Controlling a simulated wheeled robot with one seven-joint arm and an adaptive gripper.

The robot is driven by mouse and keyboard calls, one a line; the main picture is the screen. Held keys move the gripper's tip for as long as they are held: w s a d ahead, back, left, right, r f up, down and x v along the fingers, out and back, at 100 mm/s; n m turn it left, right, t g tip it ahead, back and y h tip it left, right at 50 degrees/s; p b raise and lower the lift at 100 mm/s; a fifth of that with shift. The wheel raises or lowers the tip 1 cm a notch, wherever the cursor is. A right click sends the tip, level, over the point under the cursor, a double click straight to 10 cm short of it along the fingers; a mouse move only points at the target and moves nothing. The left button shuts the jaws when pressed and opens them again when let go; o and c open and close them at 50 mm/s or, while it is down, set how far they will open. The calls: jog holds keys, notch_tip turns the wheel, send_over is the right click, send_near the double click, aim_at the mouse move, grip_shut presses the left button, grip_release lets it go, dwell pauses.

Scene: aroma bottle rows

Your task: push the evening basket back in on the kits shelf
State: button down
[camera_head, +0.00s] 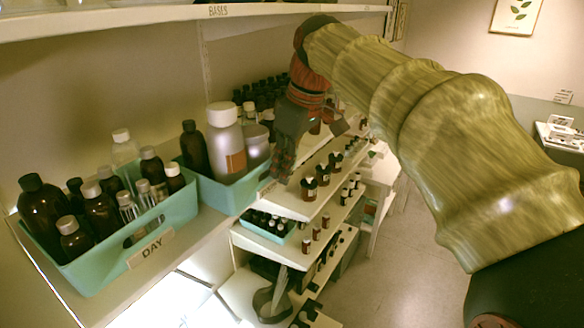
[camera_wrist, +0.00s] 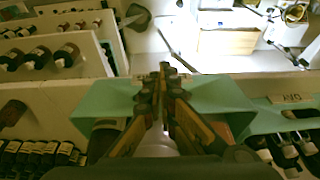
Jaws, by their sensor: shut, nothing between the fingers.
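Two teal baskets stand on the upper shelf (camera_head: 187,248) in the head view. The left one, the day basket (camera_head: 95,272), carries a DAY label and holds dark and clear bottles. The other basket (camera_head: 226,192) holds large white bottles and a dark one; its label cannot be read, but it is likely the evening basket. My gripper (camera_head: 281,172) is shut and empty, pointing down by that basket's right end. In the wrist view, the shut fingers (camera_wrist: 165,72) overlap this basket (camera_wrist: 222,92), hiding its middle. I cannot tell whether they touch it.
Stepped lower racks (camera_head: 320,185) with small brown bottles stand beyond the shelf, with another teal tray (camera_head: 268,228) on them. Several dark bottles (camera_head: 262,92) crowd behind my gripper. An upper board (camera_head: 150,14) labelled BASES runs overhead. The floor (camera_head: 390,270) at right is clear.

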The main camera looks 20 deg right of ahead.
aim_at(261, 158)
jog(key=shift+a, duration=0.1)
jog(key=w+a, duration=0.1)
jog(key=w+a+p, duration=0.1)
jog(key=w, duration=0.1)
jog(key=w+a+p, duration=0.1)
jog(key=w, duration=0.1)
jog(key=shift+w+a, duration=0.1)
jog(key=shift+a, duration=0.2)
jog(key=shift+s, duration=0.2)
jog(key=shift+d, duration=0.1)
